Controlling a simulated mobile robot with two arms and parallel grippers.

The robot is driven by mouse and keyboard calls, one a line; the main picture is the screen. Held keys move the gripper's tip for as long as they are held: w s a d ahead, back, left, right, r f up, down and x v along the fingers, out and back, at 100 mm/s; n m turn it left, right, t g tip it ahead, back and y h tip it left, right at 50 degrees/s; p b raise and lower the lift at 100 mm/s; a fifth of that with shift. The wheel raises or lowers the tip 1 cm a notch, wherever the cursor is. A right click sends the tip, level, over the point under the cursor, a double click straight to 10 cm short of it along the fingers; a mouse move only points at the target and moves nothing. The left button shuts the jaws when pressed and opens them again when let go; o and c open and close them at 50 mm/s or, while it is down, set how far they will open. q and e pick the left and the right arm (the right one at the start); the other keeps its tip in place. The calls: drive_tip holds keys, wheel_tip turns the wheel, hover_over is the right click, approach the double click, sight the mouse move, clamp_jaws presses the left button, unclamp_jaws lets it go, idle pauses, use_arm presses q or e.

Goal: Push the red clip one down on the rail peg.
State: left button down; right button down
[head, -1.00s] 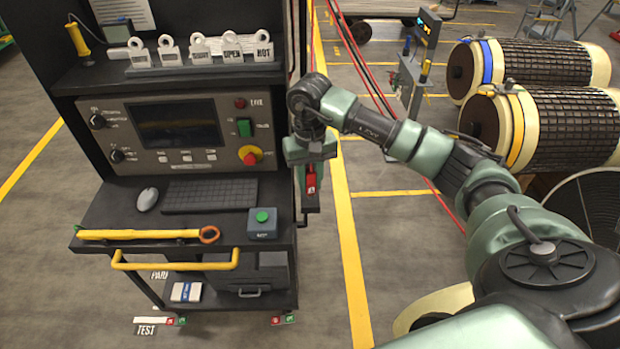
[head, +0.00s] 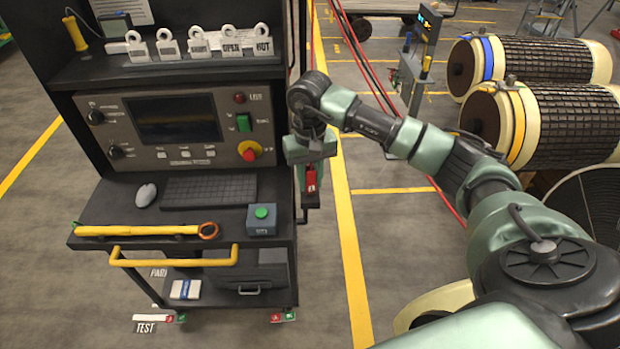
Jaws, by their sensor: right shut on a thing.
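My right gripper (head: 309,166) points down at the right side of the dark console cart. It is shut on a red clip (head: 310,180), which shows just below the fingers with a small white mark on it. A dark rail part (head: 311,200) on the cart's side shows right under the clip. The peg itself is hidden behind the clip and gripper, so I cannot tell how far down the clip sits. My left gripper is not in view.
More red and green clips (head: 283,316) show low by the cart's foot. Open floor (head: 395,270) lies to the right.

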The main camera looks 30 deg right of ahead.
sight(310, 168)
drive_tip(key=shift+f, duration=0.25)
drive_tip(key=c, duration=1.1)
unclamp_jaws()
wheel_tip(310, 168, up, 7)
drive_tip(key=b, duration=0.2)
drive_tip(key=shift+f+b, duration=0.15)
drive_tip(key=shift+b, duration=0.2)
drive_tip(key=shift+r, duration=0.6)
drive_tip(key=shift+f, duration=0.1)
